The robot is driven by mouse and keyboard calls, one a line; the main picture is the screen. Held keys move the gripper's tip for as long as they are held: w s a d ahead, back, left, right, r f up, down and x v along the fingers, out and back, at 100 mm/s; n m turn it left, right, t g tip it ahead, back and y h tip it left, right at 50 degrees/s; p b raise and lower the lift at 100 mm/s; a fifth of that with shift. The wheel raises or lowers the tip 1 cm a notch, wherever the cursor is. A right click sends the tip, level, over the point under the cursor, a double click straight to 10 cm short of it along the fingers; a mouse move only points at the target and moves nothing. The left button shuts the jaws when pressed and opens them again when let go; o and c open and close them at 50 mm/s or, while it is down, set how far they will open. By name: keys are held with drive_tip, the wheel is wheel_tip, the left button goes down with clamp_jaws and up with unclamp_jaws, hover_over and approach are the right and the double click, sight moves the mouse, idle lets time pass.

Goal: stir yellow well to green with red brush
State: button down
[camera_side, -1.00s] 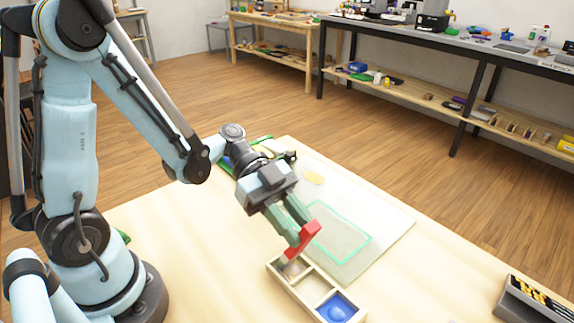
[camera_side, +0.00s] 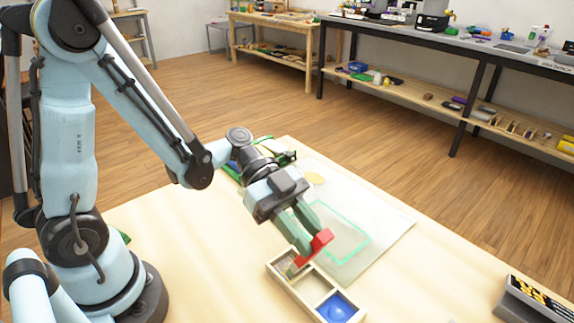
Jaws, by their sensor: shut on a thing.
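My gripper (camera_side: 306,236) is shut on the red brush (camera_side: 319,244), which it holds tilted with its lower end down at the far-left well. The wooden paint tray (camera_side: 290,289) lies on the table with wells in a row. The far-left well (camera_side: 283,264) is partly hidden by the brush and gripper. A little green shows near the brush's lower end, and I cannot tell the paint's full colour. The middle well (camera_side: 312,287) looks pale and empty. The near-right well (camera_side: 338,308) holds blue.
A pale sheet with a green outlined rectangle (camera_side: 345,232) lies just behind the tray. A grey box with black and yellow items (camera_side: 535,302) stands at the right. Bare table lies between the tray and that box.

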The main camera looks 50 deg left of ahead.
drive_tip(key=shift+f, duration=0.1)
idle(0.3)
drive_tip(key=shift+a, duration=1.4)
drive_tip(key=shift+d, duration=0.1)
drive_tip(key=shift+d, duration=1.35)
